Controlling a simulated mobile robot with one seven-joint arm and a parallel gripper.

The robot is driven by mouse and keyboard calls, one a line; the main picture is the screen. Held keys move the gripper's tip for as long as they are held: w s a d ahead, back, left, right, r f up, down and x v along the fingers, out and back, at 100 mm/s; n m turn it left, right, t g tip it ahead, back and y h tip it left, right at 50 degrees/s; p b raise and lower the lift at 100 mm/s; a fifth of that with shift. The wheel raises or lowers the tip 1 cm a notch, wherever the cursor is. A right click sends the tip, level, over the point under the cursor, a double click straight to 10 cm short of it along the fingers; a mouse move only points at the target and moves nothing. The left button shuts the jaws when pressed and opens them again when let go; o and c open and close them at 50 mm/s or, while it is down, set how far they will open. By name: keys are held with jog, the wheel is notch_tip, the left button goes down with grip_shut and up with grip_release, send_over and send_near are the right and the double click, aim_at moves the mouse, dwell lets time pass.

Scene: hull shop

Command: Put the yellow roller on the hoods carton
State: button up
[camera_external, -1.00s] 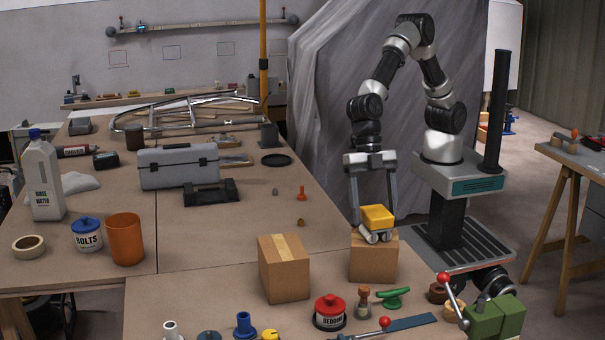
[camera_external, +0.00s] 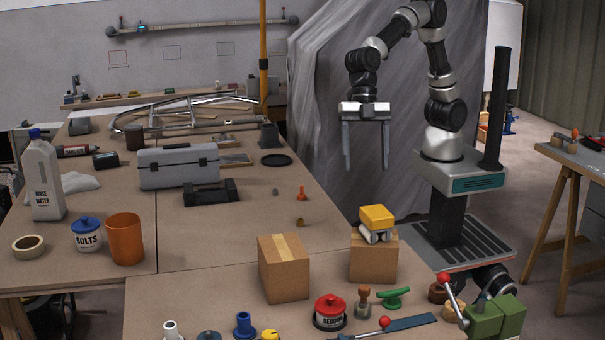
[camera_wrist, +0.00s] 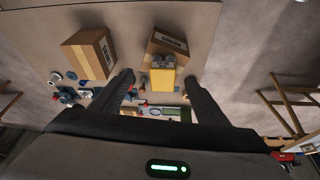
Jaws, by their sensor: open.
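The yellow roller (camera_external: 377,216), a yellow block with grey rollers beneath, rests on top of the right-hand carton (camera_external: 373,263). In the wrist view the roller (camera_wrist: 163,79) shows between my finger tips in the picture, with that carton (camera_wrist: 165,45) behind it. A second, taped carton (camera_external: 284,268) stands to its left, with nothing on top; it also shows in the wrist view (camera_wrist: 88,55). Both cartons have printed labels in the wrist view, too small to read surely. My gripper (camera_external: 366,168) is open and empty, above the roller and clear of it.
A red-lidded tin (camera_external: 330,312), a small bottle (camera_external: 363,302) and a green cleat (camera_external: 393,297) stand in front of the cartons. A green vise (camera_external: 495,318) is at the front right. A grey toolbox (camera_external: 178,168) sits further back. The table left of the cartons has free room.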

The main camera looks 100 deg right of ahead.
jog(key=s+d+r+m+t+h, duration=0.1)
jog(key=s+d+r+m, duration=0.25)
jog(key=d, duration=0.55)
jog(key=s+d+r+m+t+h, duration=0.1)
jog(key=s+d+r+m+t, duration=0.2)
jog(key=d, duration=0.5)
jog(key=s+d+m+h, duration=0.2)
jog(key=s+d+m, duration=0.7)
jog(key=d, duration=0.4)
jog(key=shift+s+d+f+m+t, duration=0.15)
jog(key=shift+s+f+m+t, duration=0.25)
jog(key=shift+s, duration=0.3)
